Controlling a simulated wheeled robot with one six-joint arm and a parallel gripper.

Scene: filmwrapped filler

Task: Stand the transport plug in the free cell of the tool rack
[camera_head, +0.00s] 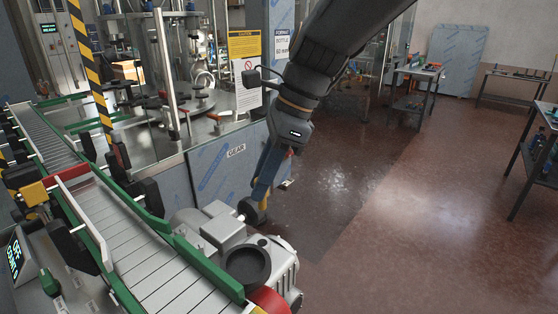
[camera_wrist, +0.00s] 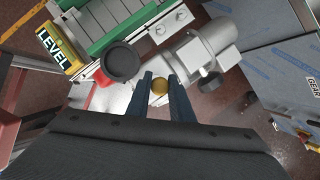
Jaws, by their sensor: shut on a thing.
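My gripper (camera_head: 266,188) points down beside the conveyor, above the grey motor (camera_head: 222,228).
A round black cup (camera_head: 246,266) sits on the gearbox close to my gripper. The conveyor (camera_head: 135,240) with green rails runs along the left. Benches with small items stand at right, including a bench (camera_head: 412,75) at the back. The red-brown floor (camera_head: 400,200) between is clear.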

